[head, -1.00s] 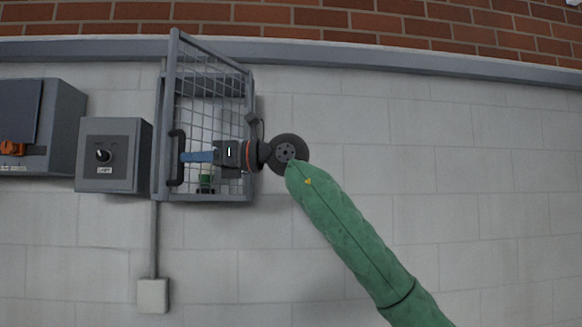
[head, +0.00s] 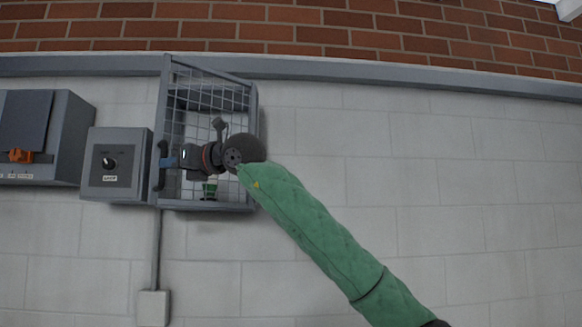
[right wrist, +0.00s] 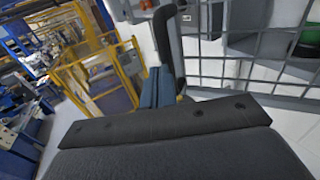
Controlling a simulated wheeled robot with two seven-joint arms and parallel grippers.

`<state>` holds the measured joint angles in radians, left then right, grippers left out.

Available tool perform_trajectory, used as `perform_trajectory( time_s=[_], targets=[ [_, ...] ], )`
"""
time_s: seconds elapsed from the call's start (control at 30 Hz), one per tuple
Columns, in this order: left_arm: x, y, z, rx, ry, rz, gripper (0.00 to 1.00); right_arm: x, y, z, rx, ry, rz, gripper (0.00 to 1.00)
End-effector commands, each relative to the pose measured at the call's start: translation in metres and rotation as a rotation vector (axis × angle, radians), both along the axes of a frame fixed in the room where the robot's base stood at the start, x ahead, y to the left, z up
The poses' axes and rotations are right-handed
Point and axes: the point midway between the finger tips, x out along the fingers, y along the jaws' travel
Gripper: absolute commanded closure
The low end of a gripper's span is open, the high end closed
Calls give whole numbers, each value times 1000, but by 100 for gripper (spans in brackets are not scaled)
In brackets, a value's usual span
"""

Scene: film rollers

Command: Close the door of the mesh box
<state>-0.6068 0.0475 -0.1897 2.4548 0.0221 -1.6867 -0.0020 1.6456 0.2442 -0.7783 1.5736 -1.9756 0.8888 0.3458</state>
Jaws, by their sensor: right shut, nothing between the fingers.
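The mesh box (head: 208,207) is a grey wall box with a wire-mesh door (head: 228,95) hinged on its right side. The door stands ajar, its left edge out from the box and its top rail slanting in the head view. A black handle (head: 160,176) sits on that left edge; it also shows in the right wrist view (right wrist: 168,40). My right gripper (head: 168,162) is shut with nothing between its blue fingers. It lies in front of the mesh with its fingertips at the handle's right side; contact is unclear. My left gripper is out of view.
A grey switch box (head: 112,180) with a black knob is close left of the mesh box. A larger cabinet (head: 68,135) with an orange switch is farther left. A green item (head: 210,188) shows inside the mesh box. The wall to the right is clear.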

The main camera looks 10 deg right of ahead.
Motion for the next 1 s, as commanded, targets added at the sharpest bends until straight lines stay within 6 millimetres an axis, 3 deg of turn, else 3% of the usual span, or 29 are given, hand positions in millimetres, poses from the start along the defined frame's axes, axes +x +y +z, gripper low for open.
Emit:
perform_trajectory(
  time_s=[0.47, 0.73, 1.0],
  targets=[
    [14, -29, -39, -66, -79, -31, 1, 27, 28, -3, 1, -1, -131, 100],
    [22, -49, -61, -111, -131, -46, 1, 63, 51, -3, 0, 2, -251, 100],
    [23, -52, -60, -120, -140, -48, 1, 106, 72, 1, 1, 3, -249, 100]
  ],
)
